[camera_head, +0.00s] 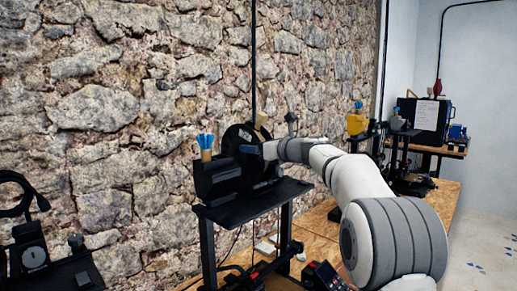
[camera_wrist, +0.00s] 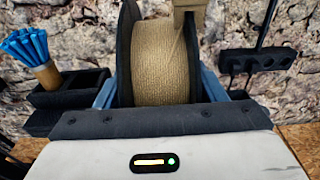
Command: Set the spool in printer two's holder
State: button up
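The spool (camera_head: 234,138) has black flanges and is wound with tan filament. In the head view it stands upright at the near printer's shelf, beside a black box with blue sticks. In the wrist view the spool (camera_wrist: 160,62) is straight ahead, with a blue finger along each flange. My gripper (camera_head: 252,150) reaches it from the right, shut on it as far as I see; it also shows in the wrist view (camera_wrist: 160,97). The spool's lower part is hidden behind my gripper's body, so I cannot tell whether it rests in a holder. Which printer is number two is not readable.
Blue sticks (camera_wrist: 25,45) stand in a tan cup at the left. A black rack with holes (camera_wrist: 258,60) is on the right. The black shelf (camera_head: 262,196) lies below the spool. A stone wall (camera_head: 110,110) rises close behind. More printer equipment (camera_head: 402,130) stands farther right.

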jog(key=shift+o, duration=1.1)
jog(key=shift+w+f, duration=0.1)
jog(key=shift+f, duration=0.15)
jog(key=b+v, duration=0.2)
jog(key=v, duration=0.6)
